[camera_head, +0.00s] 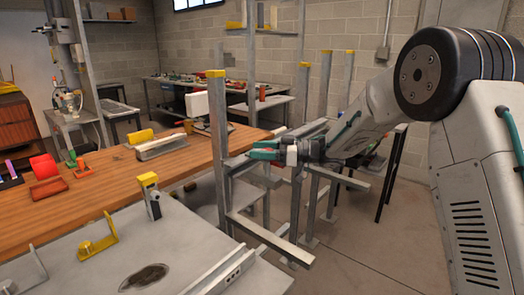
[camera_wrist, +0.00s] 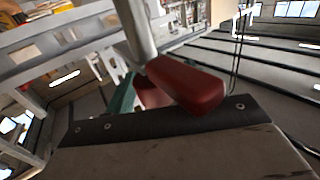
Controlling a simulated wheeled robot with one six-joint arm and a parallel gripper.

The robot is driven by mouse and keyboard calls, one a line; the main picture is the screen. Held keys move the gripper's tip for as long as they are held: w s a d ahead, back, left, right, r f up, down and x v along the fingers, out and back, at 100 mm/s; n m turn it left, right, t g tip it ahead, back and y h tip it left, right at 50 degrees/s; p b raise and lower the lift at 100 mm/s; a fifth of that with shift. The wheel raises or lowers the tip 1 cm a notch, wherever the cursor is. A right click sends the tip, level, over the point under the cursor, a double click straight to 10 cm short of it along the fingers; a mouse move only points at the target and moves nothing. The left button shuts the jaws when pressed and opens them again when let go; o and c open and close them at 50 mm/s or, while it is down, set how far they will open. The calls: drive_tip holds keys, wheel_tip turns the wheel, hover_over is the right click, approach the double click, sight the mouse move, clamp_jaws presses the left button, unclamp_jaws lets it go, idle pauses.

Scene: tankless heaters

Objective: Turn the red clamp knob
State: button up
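A red, rounded, bar-like piece (camera_wrist: 190,86), which looks like the clamp knob, fills the middle of the wrist view. It lies close in front of my gripper's dark front plate, at the lower end of a grey round rod (camera_wrist: 138,28). A second red part shows just behind it, next to a teal finger (camera_wrist: 122,102). In the head view my gripper (camera_head: 266,152), with teal fingers, reaches left to the grey metal frame beside the wooden bench. A small red patch shows between the teal parts. The far finger is hidden, and I cannot tell whether the fingers touch the knob.
Grey frame posts with yellow caps (camera_head: 216,74) stand around my gripper. A grey metal table (camera_head: 190,235) is in front. Open floor (camera_head: 365,240) lies below my arm.

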drive_tip(key=shift+d, duration=0.1)
drive_tip(key=s+d, duration=0.1)
drive_tip(key=d, duration=0.6)
drive_tip(key=shift+d, duration=0.35)
drive_tip(key=w+d+r+m+t+h, duration=0.2)
drive_tip(key=d+r+m+t+h, duration=0.7)
drive_tip(key=r+t, duration=0.25)
drive_tip(key=s+d+f+m+g+h, duration=0.15)
drive_tip(key=s+d+m+h, duration=0.25)
drive_tip(key=s+d+h, duration=0.6)
drive_tip(key=s+a+f+m+g, duration=0.1)
drive_tip(key=s+f+g, duration=0.2)
drive_tip(key=s, duration=0.9)
drive_tip(key=s+f+m+g, duration=0.1)
drive_tip(key=s+f+g, duration=0.3)
drive_tip(key=s, duration=0.8)
drive_tip(key=s+a+f+m+g+y, duration=0.1)
drive_tip(key=s+f+g, duration=0.2)
drive_tip(key=s, duration=0.9)
drive_tip(key=shift+s+a+f+g, duration=0.2)
drive_tip(key=shift+a+f+g, duration=0.15)
drive_tip(key=shift+g, duration=0.35)
